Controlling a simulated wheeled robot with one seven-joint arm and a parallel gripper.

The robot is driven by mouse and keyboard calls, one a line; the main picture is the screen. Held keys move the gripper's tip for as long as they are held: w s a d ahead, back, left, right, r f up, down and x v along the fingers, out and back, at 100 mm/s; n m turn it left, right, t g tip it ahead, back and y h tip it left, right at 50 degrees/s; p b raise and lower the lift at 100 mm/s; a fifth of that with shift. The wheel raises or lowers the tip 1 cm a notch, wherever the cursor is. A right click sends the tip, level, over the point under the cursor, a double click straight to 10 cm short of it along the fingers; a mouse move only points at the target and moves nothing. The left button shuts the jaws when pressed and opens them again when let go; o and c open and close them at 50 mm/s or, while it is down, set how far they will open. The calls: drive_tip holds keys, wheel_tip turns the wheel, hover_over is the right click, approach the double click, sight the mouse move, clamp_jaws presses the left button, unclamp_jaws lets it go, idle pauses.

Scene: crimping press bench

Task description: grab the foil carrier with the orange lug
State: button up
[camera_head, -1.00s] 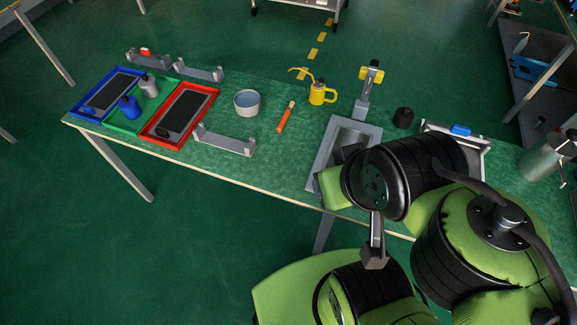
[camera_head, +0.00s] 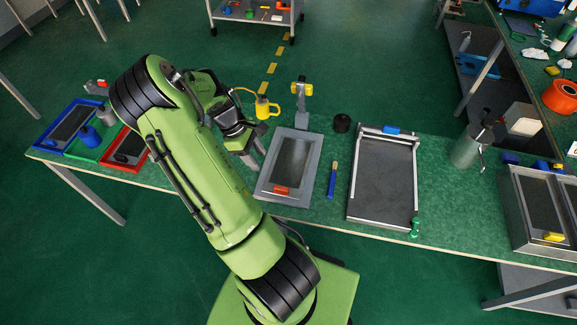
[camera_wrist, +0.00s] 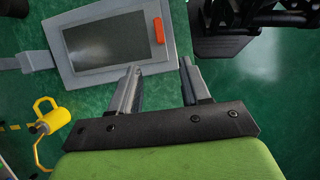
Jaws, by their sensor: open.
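The foil carrier is a dark flat plate (camera_head: 292,158) with an orange lug (camera_head: 281,190) at its near edge. It lies in a grey rectangular frame (camera_head: 262,190) on the bench. In the wrist view the dark plate (camera_wrist: 105,42) is at the upper left, with the orange lug (camera_wrist: 157,30) at its right end. My gripper (camera_wrist: 161,66) is open and empty, its fingertips beside the frame's edge in the picture and apart from the lug. In the head view my gripper (camera_head: 252,160) is just left of the frame, partly hidden by my arm.
A yellow can (camera_head: 265,108) and a clamp with a yellow part (camera_head: 302,90) stand behind the frame. A blue-handled brush (camera_head: 332,182) and a large dark tray (camera_head: 385,185) are to its right. Red (camera_head: 125,160) and blue (camera_head: 55,125) trays lie left.

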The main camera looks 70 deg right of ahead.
sight(280, 187)
drive_tip(key=b+x, duration=0.1)
drive_tip(key=x, duration=1.4)
drive_tip(key=shift+s+d+f, duration=0.15)
drive_tip(key=shift+s+f, duration=0.05)
drive_tip(key=shift+r, duration=0.1)
clamp_jaws()
